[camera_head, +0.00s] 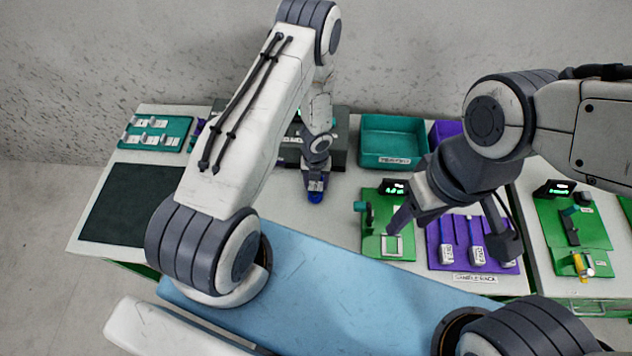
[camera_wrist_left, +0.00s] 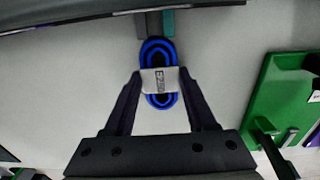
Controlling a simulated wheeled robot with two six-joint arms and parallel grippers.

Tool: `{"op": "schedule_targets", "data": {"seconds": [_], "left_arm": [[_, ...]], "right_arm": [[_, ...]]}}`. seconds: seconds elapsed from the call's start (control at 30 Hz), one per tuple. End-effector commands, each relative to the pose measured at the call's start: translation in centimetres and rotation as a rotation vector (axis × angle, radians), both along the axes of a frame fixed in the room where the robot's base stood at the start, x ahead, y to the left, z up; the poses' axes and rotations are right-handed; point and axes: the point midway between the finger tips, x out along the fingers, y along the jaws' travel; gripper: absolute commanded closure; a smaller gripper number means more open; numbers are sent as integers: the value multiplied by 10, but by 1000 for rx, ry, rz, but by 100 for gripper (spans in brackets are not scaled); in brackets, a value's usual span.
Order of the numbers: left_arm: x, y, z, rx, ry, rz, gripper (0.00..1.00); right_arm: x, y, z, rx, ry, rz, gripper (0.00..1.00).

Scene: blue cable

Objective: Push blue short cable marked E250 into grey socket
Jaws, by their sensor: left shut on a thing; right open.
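The blue cable (camera_head: 315,197) is a short loop with a white label, held upright-looking in my left gripper (camera_head: 316,183). In the left wrist view the fingers of the left gripper (camera_wrist_left: 160,82) are shut on the label of the blue cable (camera_wrist_left: 158,51). The label's print is too small to read surely. Beyond the loop, a grey block (camera_wrist_left: 148,25) and a teal block (camera_wrist_left: 168,22) sit side by side at the dark box's edge; I cannot tell plug from socket. The grey socket is not clear in the head view.
A dark box (camera_head: 338,150) stands at the back behind my left gripper. A teal bin (camera_head: 393,133) is to its right. A purple sample rack (camera_head: 437,240) and green fixtures (camera_head: 372,215) lie at right. A dark mat (camera_head: 128,205) lies at left.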

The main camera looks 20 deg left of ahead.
Motion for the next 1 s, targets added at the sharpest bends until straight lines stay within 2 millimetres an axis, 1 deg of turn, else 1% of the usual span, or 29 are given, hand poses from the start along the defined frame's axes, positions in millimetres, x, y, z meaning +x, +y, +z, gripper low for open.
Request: {"op": "schedule_targets", "data": {"seconds": [0.23,0.27,0.3,0.33,0.67,0.77,1.0], "left_arm": [[0,0,0,0,0,0,100],[0,0,0,0,0,0,36],[0,0,0,0,0,0,21],[0,0,0,0,0,0,9],[0,0,1,0,0,0,9],[0,0,5,0,0,0,9],[0,0,26,0,0,-2,9]], "right_arm": [[0,0,0,0,0,0,50],[0,0,0,0,0,0,50],[0,0,0,0,0,0,50],[0,0,0,0,0,0,50],[0,0,1,0,0,0,50],[0,0,5,0,0,0,50],[0,0,25,0,0,4,50]]}}
